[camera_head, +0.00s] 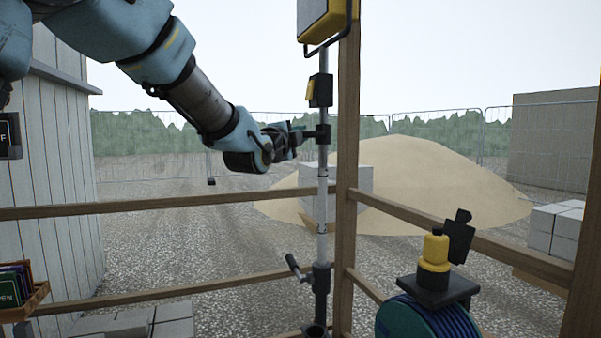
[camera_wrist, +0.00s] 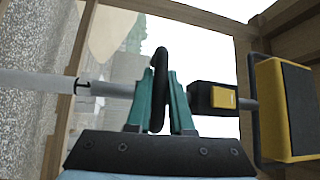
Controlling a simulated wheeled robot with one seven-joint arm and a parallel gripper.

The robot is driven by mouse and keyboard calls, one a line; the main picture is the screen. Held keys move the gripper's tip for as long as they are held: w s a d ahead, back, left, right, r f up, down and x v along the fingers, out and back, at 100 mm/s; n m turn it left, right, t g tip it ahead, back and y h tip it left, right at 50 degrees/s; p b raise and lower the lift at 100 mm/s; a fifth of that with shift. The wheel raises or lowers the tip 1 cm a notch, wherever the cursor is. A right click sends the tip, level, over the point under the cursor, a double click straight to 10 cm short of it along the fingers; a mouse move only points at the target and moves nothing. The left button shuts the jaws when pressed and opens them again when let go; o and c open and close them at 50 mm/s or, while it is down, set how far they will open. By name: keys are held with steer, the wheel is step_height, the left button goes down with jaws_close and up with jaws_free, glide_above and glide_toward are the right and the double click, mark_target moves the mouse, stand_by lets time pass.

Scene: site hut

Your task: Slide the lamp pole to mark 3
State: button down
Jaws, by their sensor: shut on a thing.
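The lamp pole (camera_head: 323,205) stands upright beside a wooden post, with a yellow work lamp (camera_head: 318,18) at its top. A black clamp with a yellow lever (camera_head: 320,90) sits on the pole below the lamp. A lower black collar with a side handle (camera_head: 320,278) is near the pole's foot. My gripper (camera_head: 311,134) reaches in from the left and is shut on the pole's black handle (camera_wrist: 160,62), between the teal fingers in the wrist view. Dark rings show on the pole, but I cannot read any mark numbers.
Wooden rails (camera_head: 180,200) run either side of the post (camera_head: 347,230). A cable reel (camera_head: 425,318) with a yellow and black device (camera_head: 435,252) stands at lower right. A small wooden tray of signs (camera_head: 22,300) is at lower left. Sand and fencing lie beyond.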

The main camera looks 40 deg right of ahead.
steer(key=shift+r, duration=3.2)
steer(key=c, duration=0.8)
jaws_free()
steer(key=shift+f, duration=0.1)
steer(key=shift+s+a+f, duration=0.1)
steer(key=shift+a, duration=0.05)
steer(key=b+v, duration=0.4)
steer(key=v, duration=0.6)
steer(key=shift+s+a+b, duration=0.1)
steer(key=shift+a+b, duration=0.1)
steer(key=shift+b, duration=0.15)
